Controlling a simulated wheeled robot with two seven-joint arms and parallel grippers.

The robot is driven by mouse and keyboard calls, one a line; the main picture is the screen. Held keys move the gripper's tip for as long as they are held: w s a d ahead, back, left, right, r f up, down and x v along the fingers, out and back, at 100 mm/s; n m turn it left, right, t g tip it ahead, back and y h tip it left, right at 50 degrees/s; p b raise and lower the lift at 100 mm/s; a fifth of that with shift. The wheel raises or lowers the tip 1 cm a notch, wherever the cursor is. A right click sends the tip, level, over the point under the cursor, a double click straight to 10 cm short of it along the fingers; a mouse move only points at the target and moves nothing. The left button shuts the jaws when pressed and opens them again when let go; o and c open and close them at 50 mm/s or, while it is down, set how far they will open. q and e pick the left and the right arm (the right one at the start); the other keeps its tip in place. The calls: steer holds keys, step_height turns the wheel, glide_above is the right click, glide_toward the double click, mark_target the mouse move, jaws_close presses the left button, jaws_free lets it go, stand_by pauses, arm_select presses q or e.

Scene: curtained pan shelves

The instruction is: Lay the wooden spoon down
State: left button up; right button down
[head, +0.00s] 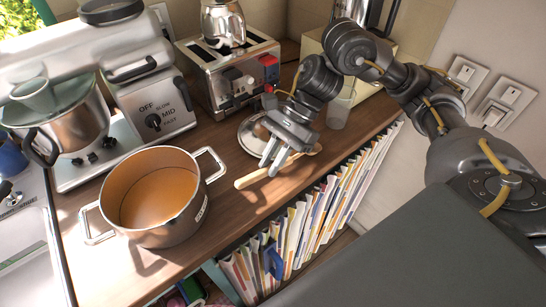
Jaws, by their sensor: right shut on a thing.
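My left gripper is not in view.
An orange-lined pot (152,235) stands to the left of the spoon. A metal lid (250,135) lies just behind my gripper, and a clear glass (341,108) stands to its right. A toaster (232,82) and a stand mixer (135,105) are behind. Books (300,235) fill the shelf below the edge.

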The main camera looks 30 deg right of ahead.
steer(key=shift+a+f+h, duration=0.35)
steer(key=shift+f+h, duration=0.05)
steer(key=shift+f, duration=0.2)
steer(key=shift+s, duration=0.1)
steer(key=shift+a+f+h, duration=0.25)
steer(key=shift+f+h, duration=0.25)
steer(key=shift+f, duration=0.15)
stand_by(0.3)
steer(key=shift+a+f, duration=0.1)
steer(key=shift+f, duration=0.25)
steer(key=shift+a+f+t+h, duration=0.1)
steer(key=shift+f+t+h, duration=0.25)
steer(key=shift+h, duration=0.15)
steer(key=shift+s+f, duration=0.1)
